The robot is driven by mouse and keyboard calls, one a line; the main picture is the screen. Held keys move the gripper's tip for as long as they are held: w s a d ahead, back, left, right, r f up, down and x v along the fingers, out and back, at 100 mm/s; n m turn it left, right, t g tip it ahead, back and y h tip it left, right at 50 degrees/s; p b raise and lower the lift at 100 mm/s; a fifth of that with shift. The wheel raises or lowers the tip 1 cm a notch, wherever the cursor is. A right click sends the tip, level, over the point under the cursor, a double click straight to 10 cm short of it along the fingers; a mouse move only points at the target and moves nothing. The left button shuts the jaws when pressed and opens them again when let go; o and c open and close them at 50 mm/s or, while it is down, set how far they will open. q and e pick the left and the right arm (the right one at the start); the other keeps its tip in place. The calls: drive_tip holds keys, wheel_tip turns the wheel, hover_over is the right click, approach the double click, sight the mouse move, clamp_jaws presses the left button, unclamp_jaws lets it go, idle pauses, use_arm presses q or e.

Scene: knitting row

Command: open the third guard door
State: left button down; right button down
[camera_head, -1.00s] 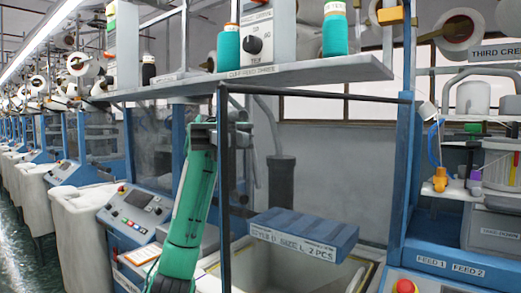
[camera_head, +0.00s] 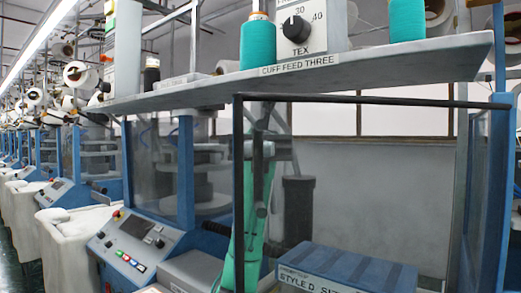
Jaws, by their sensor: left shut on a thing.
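The guard door under the "CUFF FEED THREE" shelf has a thin dark frame (camera_head: 239,190) and a clear panel. Its top bar runs right to a blue post (camera_head: 497,200). How far the door stands open I cannot tell. My left arm, with a green sleeve, rises behind or against the door's left edge. My left gripper (camera_head: 262,150) is shut at a dark upright bar close to that edge, which looks like the door's handle. The jaws are small and partly hidden by dark parts. My right gripper is not in view.
The shelf (camera_head: 350,75) with teal cones and a dial box juts out above the door. A blue box (camera_head: 345,268) marked "STYLE D" sits low at right. A control panel (camera_head: 135,245) and white bins (camera_head: 75,240) stand at left, with floor along the far left.

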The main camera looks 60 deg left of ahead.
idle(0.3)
use_arm(q)
drive_tip(key=c, duration=1.8)
unclamp_jaws()
drive_tip(key=shift+o, duration=0.2)
drive_tip(key=v, duration=0.7)
drive_tip(key=shift+w+a, duration=0.2)
